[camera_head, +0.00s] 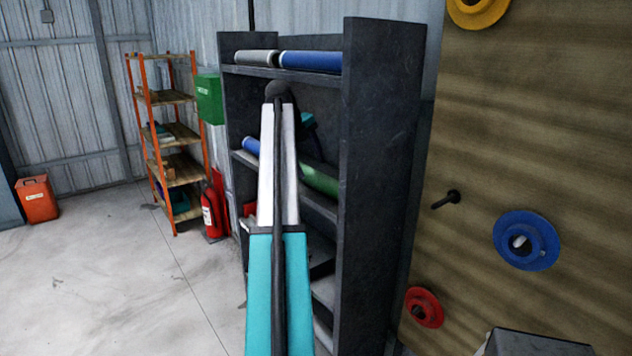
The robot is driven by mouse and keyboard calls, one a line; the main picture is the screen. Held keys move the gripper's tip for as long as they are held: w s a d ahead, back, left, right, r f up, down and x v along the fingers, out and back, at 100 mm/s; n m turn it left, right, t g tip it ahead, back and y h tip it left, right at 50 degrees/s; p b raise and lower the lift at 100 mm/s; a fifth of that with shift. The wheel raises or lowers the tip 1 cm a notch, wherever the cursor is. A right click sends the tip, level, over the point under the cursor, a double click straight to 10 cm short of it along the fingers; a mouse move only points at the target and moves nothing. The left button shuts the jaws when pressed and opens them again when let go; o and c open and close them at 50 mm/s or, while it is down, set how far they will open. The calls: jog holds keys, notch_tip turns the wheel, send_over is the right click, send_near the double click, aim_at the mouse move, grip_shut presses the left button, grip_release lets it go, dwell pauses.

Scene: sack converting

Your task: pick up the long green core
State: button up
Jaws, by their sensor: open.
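The green core (321,181) lies on the middle shelf of the dark rack, its near end toward the right upright. Its left part is hidden behind my arm, so I cannot see its full length. My gripper (314,146) is small and dark at the teal end of my arm, inside the rack above the green core. It is open, and a gap appears between it and the core. Its fingers are hard to make out, partly hidden by my arm.
A blue core (251,146) lies left on the same shelf. The top shelf holds a grey core (257,57) and a blue core (311,61). The rack's right upright (381,150) stands close beside the green core.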

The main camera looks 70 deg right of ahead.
aim_at(314, 172)
jog(key=shift+f, duration=0.1)
jog(key=shift+p+x, duration=0.85)
jog(key=shift+x, duration=0.15)
jog(key=shift+p+x, duration=0.45)
jog(key=shift+x, duration=1.05)
jog(key=shift+s, duration=0.1)
jog(key=c, duration=1.2)
